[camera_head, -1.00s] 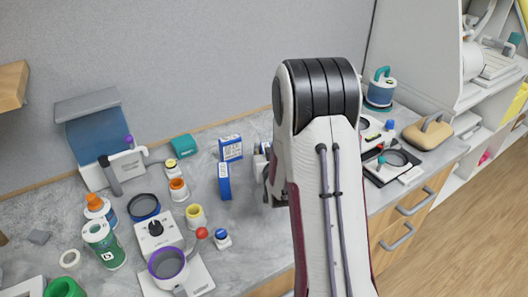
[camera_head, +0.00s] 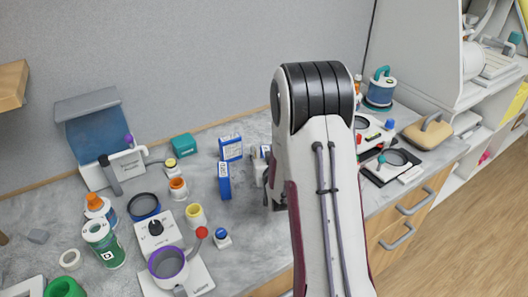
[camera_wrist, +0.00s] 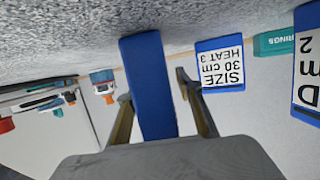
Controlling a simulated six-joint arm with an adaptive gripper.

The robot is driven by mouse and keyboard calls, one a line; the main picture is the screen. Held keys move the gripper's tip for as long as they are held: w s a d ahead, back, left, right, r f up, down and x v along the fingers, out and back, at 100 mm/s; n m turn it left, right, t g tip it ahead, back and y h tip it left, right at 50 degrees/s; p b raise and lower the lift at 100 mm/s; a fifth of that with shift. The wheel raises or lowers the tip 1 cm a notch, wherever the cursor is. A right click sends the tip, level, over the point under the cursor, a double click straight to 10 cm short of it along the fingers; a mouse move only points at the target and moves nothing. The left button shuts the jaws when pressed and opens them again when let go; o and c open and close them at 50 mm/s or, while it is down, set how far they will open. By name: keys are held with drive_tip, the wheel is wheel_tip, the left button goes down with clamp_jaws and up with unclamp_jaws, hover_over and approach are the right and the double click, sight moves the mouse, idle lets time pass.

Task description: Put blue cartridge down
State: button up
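The blue cartridge (camera_wrist: 150,85) stands between the two fingers of my gripper (camera_wrist: 154,86) in the wrist view, its plain blue narrow side towards me. The wrist view is upside down, and the cartridge's far end meets the speckled grey worktop. A narrow gap shows beside the right finger; the left finger lies close to the cartridge's edge. My gripper appears open around it. In the head view my arm hides most of the gripper and cartridge; a small blue and white part (camera_head: 265,151) shows beside the arm.
Two similar blue boxes stand to the left: one labelled SIZE 30 cm (camera_wrist: 220,65), and another nearer (camera_head: 224,180). A teal box (camera_head: 184,145) is farther left. Several small jars and a hotplate with a purple-rimmed pot (camera_head: 168,264) fill the left. The worktop's front centre (camera_head: 250,250) is clear.

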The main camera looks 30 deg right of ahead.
drive_tip(key=shift+r, duration=0.2)
drive_tip(key=shift+v, duration=3.7)
drive_tip(key=shift+r, duration=0.15)
